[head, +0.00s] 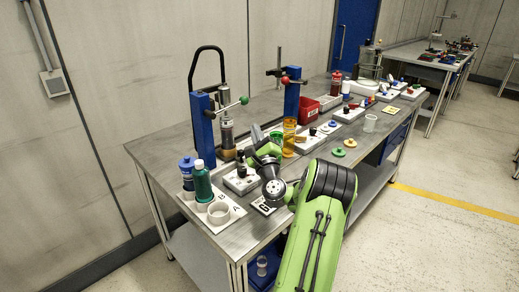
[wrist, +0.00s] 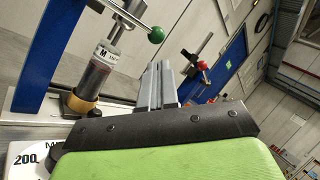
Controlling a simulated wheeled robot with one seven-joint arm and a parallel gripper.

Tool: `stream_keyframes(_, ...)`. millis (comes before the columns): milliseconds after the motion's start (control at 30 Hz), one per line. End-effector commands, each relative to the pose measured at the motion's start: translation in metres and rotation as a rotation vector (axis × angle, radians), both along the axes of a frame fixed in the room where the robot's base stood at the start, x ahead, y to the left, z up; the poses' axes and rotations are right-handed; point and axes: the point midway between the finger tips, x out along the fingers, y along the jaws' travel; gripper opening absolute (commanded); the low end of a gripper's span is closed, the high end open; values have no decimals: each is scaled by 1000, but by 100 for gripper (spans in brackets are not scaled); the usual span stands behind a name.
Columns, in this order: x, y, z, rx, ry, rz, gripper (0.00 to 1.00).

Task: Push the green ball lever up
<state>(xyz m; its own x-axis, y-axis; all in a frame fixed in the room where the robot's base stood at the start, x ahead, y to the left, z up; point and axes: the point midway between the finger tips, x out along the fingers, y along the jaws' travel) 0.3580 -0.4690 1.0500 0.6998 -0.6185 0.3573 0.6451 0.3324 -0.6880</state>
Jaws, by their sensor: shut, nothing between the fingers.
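The green ball (head: 244,100) sits on the end of a thin metal lever (head: 228,107) that slopes up to the right from a blue post (head: 201,125). The ball also shows in the wrist view (wrist: 156,34), just beyond and above the fingertips. My gripper (head: 257,130) is below and slightly right of the ball in the head view. Its grey fingers are together and empty in the wrist view (wrist: 158,72). No contact with the ball shows. A cylinder labelled M (wrist: 95,75) stands beside the lever.
A second blue post (head: 291,100) with a red ball lever (head: 285,80) stands farther along the bench. A green bottle (head: 202,183) and a blue-capped bottle (head: 186,172) stand at the near left. A black hoop handle (head: 207,48) rises behind the first post.

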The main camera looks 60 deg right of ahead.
Motion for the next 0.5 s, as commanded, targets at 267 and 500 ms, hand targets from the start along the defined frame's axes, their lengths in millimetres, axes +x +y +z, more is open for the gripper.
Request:
stream_keyframes(267, -23, 21, -13, 1, 0, 0, 0)
stream_keyframes(500, -23, 22, -10, 0, -1, -1, 0)
